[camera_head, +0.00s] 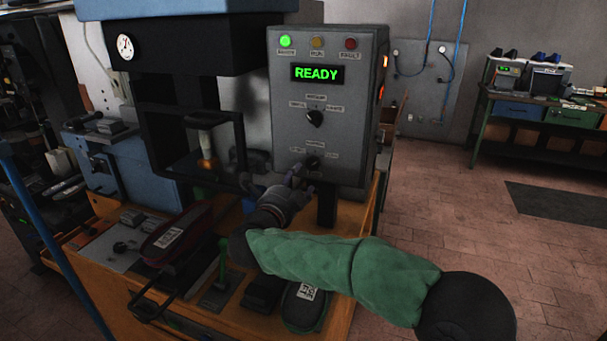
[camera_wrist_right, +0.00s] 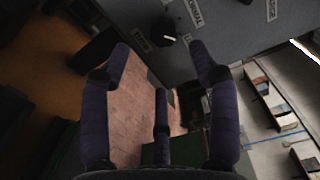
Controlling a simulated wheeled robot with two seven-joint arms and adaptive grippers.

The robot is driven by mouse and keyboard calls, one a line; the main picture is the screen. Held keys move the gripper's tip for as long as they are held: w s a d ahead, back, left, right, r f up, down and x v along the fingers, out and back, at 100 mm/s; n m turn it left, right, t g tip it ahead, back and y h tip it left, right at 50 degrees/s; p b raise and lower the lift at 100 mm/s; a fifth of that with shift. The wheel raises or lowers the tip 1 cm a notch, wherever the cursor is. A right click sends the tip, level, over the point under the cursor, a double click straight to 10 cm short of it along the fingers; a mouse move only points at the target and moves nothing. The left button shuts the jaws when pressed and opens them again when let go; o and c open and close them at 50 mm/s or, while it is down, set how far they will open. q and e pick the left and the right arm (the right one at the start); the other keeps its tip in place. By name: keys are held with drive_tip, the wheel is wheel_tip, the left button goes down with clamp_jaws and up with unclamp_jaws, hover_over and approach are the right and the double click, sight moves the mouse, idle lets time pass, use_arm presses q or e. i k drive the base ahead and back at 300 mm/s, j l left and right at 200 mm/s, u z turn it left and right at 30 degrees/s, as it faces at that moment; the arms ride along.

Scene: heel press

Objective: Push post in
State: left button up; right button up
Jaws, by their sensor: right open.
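The press stands at the left of the head view. My right gripper (camera_head: 304,178) is open and empty, in front of the lower part of the grey control box (camera_head: 284,115). It is close to the lower black knob (camera_head: 312,161); I cannot tell if it touches it. In the wrist view the open fingers (camera_wrist_right: 160,72) show with a black knob (camera_wrist_right: 163,32) beyond them. The post is right of the frame's left upright. My left gripper is out of view.
The box's display (camera_head: 317,73) reads READY and its green lamp (camera_head: 285,41) is lit. An upper knob (camera_head: 315,118) sits mid-panel. A red shoe (camera_head: 183,238), a green-handled lever (camera_head: 221,268) and a dark shoe (camera_head: 305,309) are on the orange bench. Floor at right is open.

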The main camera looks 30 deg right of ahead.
sight(178, 276)
drive_tip(key=k+j, duration=0.2)
drive_tip(key=j, duration=0.2)
drive_tip(key=k+j, duration=0.45)
drive_tip(key=j, duration=0.3)
